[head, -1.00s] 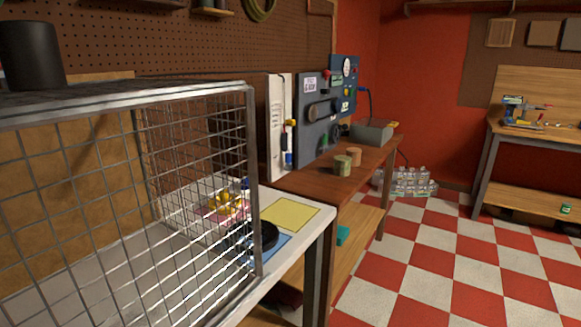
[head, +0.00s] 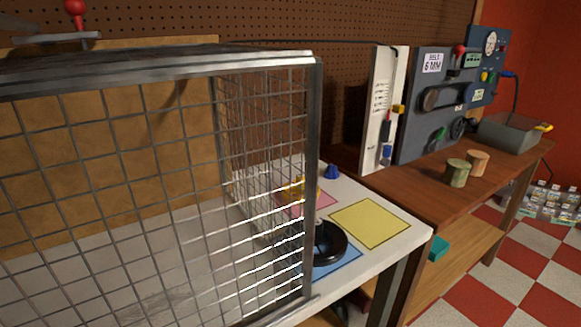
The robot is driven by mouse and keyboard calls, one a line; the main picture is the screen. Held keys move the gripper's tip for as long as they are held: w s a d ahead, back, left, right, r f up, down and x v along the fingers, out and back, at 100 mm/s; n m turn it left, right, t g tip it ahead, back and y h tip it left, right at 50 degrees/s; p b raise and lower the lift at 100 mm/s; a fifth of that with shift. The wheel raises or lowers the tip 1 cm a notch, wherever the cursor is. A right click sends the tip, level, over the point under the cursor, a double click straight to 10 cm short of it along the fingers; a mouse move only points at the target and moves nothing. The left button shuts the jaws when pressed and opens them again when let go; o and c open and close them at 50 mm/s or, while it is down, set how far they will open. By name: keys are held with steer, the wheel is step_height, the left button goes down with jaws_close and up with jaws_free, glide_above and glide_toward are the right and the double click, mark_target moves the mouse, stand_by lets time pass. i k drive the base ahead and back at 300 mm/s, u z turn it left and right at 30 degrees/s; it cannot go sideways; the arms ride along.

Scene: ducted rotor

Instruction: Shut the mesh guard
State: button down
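The mesh guard (head: 313,175) is a wire grid in a grey metal frame, filling the left half of the head view. It stands on a pale bench top (head: 410,226), and its left and lower parts run out of the picture. I see mesh on the side facing me and on the right side. I cannot tell whether the guard is fully shut. A lever with a red ball knob (head: 75,8) sits above its top frame at the upper left. My gripper is not in view.
Right of the guard lie a yellow square (head: 370,224), a blue square (head: 340,262) with a black round object (head: 328,241), and a pink square with yellow pieces. A wooden bench (head: 410,195) beyond carries panels, two small cylinders and a grey bin (head: 508,132).

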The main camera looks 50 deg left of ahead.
mark_target(34, 76)
steer(key=u, duration=0.8)
steer(key=i, duration=0.8)
steer(key=u, duration=0.85)
